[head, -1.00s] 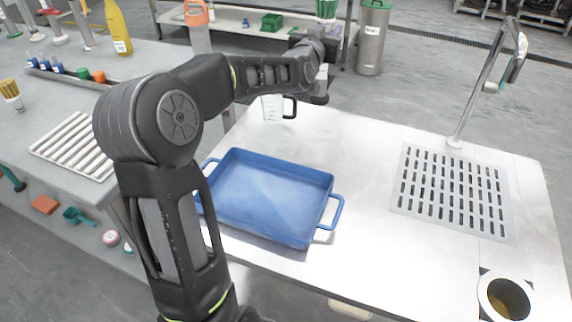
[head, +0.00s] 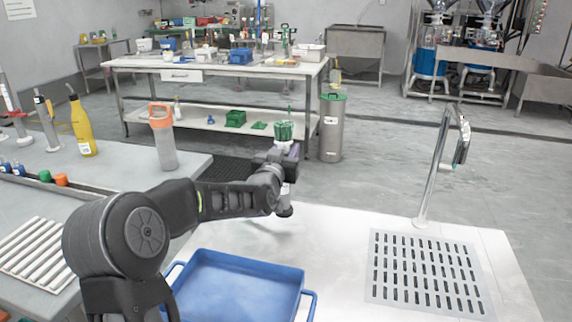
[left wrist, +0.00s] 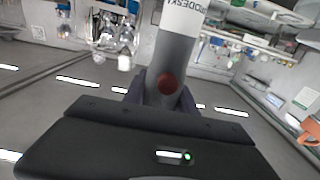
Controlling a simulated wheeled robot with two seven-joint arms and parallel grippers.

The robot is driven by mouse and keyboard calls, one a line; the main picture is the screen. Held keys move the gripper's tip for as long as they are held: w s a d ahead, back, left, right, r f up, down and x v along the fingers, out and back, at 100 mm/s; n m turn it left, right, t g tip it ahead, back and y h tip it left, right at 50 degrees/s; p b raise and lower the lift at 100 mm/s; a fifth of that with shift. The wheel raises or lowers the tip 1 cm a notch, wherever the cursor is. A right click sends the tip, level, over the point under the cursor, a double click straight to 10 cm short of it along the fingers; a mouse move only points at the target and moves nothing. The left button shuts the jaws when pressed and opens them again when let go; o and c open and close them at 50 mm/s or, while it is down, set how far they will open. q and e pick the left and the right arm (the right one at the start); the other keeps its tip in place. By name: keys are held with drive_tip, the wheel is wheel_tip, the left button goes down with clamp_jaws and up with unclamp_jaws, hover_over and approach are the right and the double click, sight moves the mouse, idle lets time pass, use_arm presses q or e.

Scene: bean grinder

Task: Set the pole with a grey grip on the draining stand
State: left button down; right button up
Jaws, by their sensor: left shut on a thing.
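My left gripper (head: 287,154) is beyond the blue tray, over the far edge of the metal table. In the left wrist view it is shut on a grey cylinder (left wrist: 172,55) with a white lettered part and a dark red spot, apparently the pole's grey grip. In the head view a short grey piece (head: 284,208) shows under the gripper; the rest is hidden. A green ribbed thing (head: 284,130) shows just above the gripper; I cannot tell whether it is held. The slotted plate (head: 375,285), likely the draining stand, lies bare on the table at right. My right gripper is out of view.
A tall curved tap (head: 431,185) rises behind the slotted plate. The blue tray (head: 250,262) stands in front of the gripper. A white ribbed rack (head: 38,258) lies on the left bench. Clear metal tabletop (head: 335,235) lies between tray and plate.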

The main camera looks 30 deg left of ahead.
use_arm(q)
drive_tip(key=shift+f, duration=1.8)
drive_tip(key=shift+f+b, duration=0.15)
drive_tip(key=shift+b, duration=0.2)
drive_tip(key=c, duration=1)
unclamp_jaws()
drive_tip(key=v, duration=1.2)
